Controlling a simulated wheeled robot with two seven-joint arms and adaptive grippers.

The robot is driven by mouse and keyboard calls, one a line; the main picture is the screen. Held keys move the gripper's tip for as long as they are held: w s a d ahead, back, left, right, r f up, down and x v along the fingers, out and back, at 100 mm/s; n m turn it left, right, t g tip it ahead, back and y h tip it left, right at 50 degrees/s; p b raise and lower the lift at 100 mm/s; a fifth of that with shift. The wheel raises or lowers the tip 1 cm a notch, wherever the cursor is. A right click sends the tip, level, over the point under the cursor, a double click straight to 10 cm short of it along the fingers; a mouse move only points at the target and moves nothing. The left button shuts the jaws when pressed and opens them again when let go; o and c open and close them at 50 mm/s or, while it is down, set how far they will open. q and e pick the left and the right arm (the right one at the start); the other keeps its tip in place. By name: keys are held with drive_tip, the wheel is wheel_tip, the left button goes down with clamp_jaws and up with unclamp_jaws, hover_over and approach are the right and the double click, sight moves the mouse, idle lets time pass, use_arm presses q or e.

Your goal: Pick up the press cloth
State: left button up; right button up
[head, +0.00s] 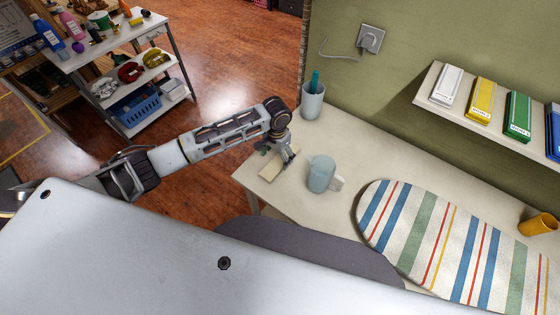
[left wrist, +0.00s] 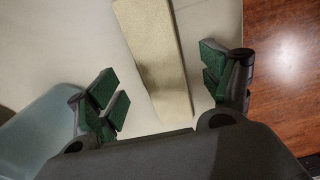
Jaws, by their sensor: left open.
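The press cloth, a beige folded strip (head: 269,171), lies on the near left end of the pale table. My left gripper (head: 277,155) is over it, pointing down, and covers part of it in the head view. In the left wrist view the cloth (left wrist: 157,60) runs lengthwise between the two spread green-padded fingers (left wrist: 162,88). The fingers are open, with a gap on each side of the cloth, and do not appear to grip it. My right gripper is not in view.
A light blue mug (head: 321,174) stands close to the right of my left gripper. A cup with a teal item (head: 312,104) stands behind. A striped ironing board (head: 440,245) fills the table's right. The table's left edge is near the cloth.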

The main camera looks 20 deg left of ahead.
sight(277, 163)
use_arm(q)
drive_tip(key=shift+f, duration=1.7)
drive_tip(key=c, duration=1)
